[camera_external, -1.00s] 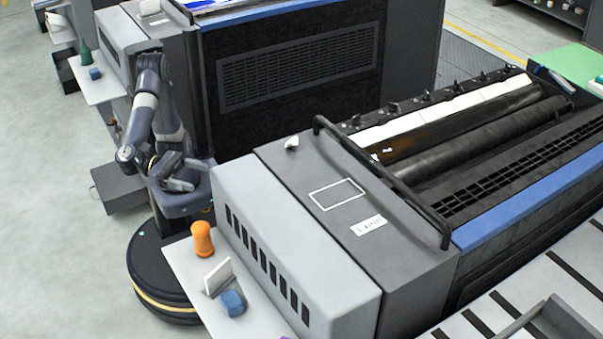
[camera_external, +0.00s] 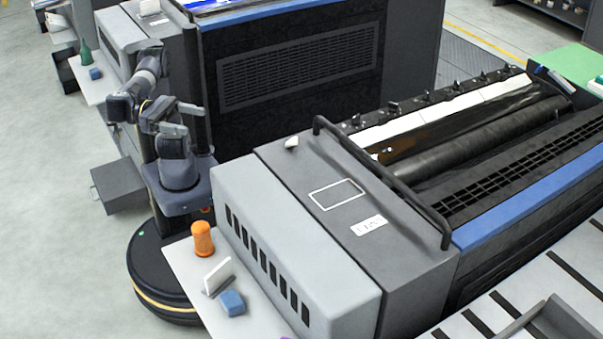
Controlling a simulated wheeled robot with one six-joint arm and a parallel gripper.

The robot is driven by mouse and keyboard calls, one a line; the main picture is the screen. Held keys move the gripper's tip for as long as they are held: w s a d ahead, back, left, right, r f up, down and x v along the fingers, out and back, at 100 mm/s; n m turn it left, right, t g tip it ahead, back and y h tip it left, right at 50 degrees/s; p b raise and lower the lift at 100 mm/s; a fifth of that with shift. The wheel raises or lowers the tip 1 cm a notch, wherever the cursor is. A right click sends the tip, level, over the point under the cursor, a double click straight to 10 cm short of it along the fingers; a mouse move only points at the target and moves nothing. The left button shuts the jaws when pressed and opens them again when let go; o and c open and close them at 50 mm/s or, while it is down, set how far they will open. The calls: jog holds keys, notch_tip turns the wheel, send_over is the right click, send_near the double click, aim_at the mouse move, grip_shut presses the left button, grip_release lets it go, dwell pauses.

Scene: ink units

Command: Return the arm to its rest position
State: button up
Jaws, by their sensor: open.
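My arm (camera_external: 150,68) is folded above my round black base (camera_external: 165,275), beside the tall dark press unit. My gripper (camera_external: 185,118) is at the end of the arm, above my own platform, and points to the right. Its two light grey fingers are apart and nothing shows between them. It touches no object that I can see.
Left floor is clear.

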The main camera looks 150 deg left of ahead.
jog(key=w+d+r+p+x, duration=0.1)
jog(key=p+x, duration=1.1)
jog(key=x, duration=0.4)
jog(key=shift+d+r+n+g+y+p, duration=0.15)
jog(key=shift+d+n+g+y+p, duration=0.15)
jog(key=shift+n+g+y, duration=0.1)
jog(key=shift+w, duration=0.1)
dwell(0.6)
